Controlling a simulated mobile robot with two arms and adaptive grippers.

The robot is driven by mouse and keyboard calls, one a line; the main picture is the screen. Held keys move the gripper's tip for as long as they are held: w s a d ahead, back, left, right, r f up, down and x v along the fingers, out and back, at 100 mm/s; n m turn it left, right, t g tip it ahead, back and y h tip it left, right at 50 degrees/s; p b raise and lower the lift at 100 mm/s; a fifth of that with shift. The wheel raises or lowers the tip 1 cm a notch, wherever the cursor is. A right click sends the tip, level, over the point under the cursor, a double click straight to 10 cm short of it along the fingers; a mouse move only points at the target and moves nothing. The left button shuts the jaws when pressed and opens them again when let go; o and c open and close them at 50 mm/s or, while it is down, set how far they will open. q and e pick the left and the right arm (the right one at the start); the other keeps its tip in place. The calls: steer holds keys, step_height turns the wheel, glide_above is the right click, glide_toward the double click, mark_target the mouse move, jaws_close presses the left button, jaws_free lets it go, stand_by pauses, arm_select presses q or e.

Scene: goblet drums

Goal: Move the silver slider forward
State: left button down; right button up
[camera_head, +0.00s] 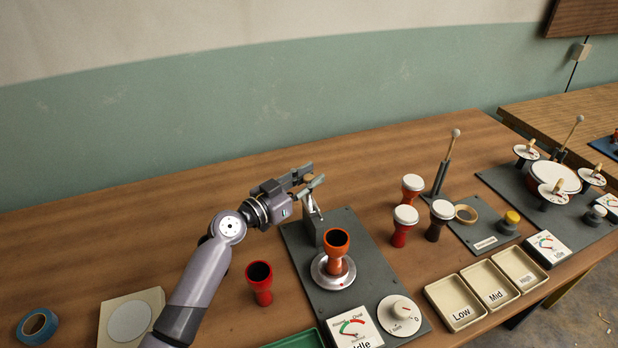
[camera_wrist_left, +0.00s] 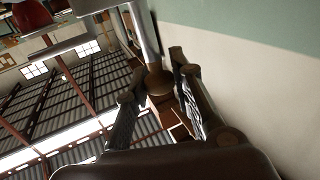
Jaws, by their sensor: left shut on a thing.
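The silver slider (camera_head: 312,208) is an upright silver lever at the back of a dark grey panel (camera_head: 296,243). My left gripper (camera_head: 308,181) is at its top, shut on its round brown knob. In the left wrist view, the slider's silver rod (camera_wrist_left: 144,35) runs to the knob (camera_wrist_left: 158,82), which sits between the two fingers of the left gripper (camera_wrist_left: 155,72). The slider's foot is partly hidden behind a grey block. My right gripper is not in view.
An orange goblet drum shell (camera_head: 336,245) stands on a round silver plate in front of the slider. A red shell (camera_head: 259,283) stands left of the panel, near my left arm. Finished drums (camera_head: 404,222) stand to the right. The table behind the slider is clear.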

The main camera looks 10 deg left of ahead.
mark_target(317, 209)
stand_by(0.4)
arm_select(q)
steer(key=s, duration=0.1)
steer(key=s+d, duration=0.1)
steer(key=s+d+p, duration=0.1)
steer(key=s, duration=0.1)
steer(key=shift+d, duration=0.45)
steer(key=shift+f, duration=0.15)
steer(key=c, duration=1.4)
jaws_free()
steer(key=shift+s, duration=0.15)
steer(key=shift+s+a, duration=0.1)
steer(key=shift+a, duration=0.15)
steer(key=v, duration=1.1)
steer(key=shift+s+a, duration=0.15)
steer(key=shift+s, duration=0.1)
